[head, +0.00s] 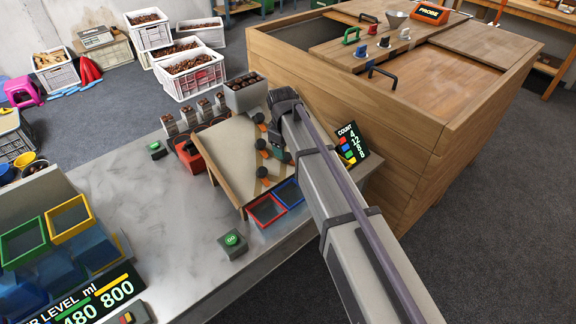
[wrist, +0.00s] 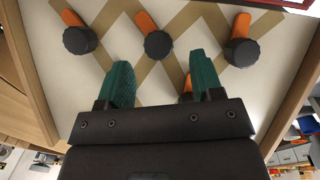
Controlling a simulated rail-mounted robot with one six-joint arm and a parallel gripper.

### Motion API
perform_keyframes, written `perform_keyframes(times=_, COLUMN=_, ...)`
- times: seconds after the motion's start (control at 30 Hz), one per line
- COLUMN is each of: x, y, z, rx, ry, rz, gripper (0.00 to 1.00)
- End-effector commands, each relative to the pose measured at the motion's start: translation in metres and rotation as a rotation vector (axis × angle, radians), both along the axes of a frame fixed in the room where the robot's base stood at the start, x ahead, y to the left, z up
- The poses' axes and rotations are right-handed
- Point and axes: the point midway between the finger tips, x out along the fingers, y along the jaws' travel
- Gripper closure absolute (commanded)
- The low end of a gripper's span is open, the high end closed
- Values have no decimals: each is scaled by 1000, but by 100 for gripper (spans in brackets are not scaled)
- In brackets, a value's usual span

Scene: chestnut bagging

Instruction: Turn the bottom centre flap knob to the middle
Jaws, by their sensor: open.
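The sorting board (wrist: 118,55) carries a row of three black knobs with orange flaps, near a red edge. I take this row as the bottom one, with the bottom centre knob (wrist: 158,45) in the middle. Its orange flap (wrist: 146,21) leans up and to the left in the wrist view. My gripper (wrist: 159,62) is open, its green fingers apart, with nothing between them in contact that I can see. The knob lies just beyond the fingertips, between their lines. Another orange flap is partly hidden behind the right finger. In the head view my arm covers part of the board (head: 236,142).
The left knob (wrist: 79,40) and right knob (wrist: 240,52) flank the centre one. In the head view, a red bin (head: 252,221) and a blue bin (head: 300,200) sit at the board's lower end. A green button box (head: 232,243) stands nearby on the grey table.

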Motion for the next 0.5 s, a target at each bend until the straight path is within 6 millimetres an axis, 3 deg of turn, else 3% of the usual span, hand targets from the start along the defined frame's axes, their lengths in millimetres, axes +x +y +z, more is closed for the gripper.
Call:
perform_keyframes(times=0.03, x=1, y=-1, z=-26, rx=0, ry=0, rz=-1, gripper=40)
perform_keyframes(times=0.13, x=3, y=-2, z=-43, rx=0, ry=0, rz=-1, gripper=40)
perform_keyframes(times=0.5, x=4, y=-3, z=-46, rx=0, ry=0, rz=-1, gripper=41)
